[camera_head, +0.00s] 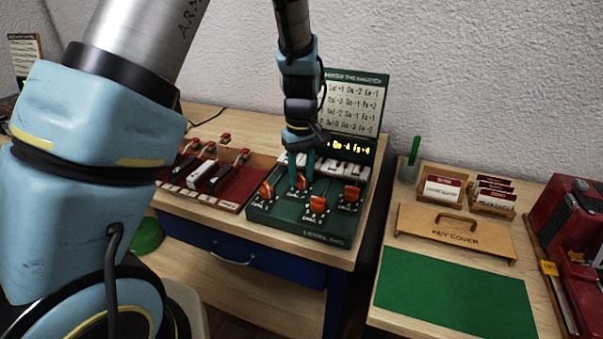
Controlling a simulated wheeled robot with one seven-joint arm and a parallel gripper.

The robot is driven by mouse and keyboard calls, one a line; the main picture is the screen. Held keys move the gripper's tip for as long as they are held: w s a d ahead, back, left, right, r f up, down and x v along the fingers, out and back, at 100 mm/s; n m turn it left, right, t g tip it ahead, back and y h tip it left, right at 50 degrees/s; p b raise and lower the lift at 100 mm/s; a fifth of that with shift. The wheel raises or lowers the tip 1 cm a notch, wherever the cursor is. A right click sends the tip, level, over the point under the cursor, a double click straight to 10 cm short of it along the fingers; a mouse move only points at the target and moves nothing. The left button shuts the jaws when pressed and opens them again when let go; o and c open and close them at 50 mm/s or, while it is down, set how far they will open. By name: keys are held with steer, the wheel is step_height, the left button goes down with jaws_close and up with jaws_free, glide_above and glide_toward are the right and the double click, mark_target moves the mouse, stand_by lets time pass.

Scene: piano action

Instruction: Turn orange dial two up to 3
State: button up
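A green panel (273,229) on the wooden desk carries several orange dials on white-marked faces. One dial (265,191) is at the left, one (317,205) at the front middle and one (351,194) at the right. Another orange dial (300,183) is at the back middle, directly under my gripper (301,179). My gripper points down, its two teal fingers apart, with this dial at their tips. I cannot tell whether the fingers press on it. The fingers partly hide this dial and its face, and the dial numbers are too small to read.
White keys and a lit yellow display (352,148) are behind the dials, below an upright green chart board (352,105). A red panel with levers (212,180) is close on the left. A side table with a key cover (455,235) and green mat (455,292) stands right.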

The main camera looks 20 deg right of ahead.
mark_target(301, 176)
steer(key=o, duration=0.4)
step_height(301, 176, up, 11)
steer(key=b, duration=0.2)
stand_by(0.3)
steer(key=shift+f, duration=0.1)
steer(key=s+a+f+m, duration=0.1)
steer(key=s+a+f, duration=0.1)
steer(key=a, duration=1.3)
steer(key=s+a+f+t, duration=0.1)
steer(key=s+a, duration=0.1)
steer(key=a, duration=1.3)
steer(key=shift+f+m+t, duration=0.3)
steer(key=shift+f+m, duration=0.05)
steer(key=shift+m, duration=0.05)
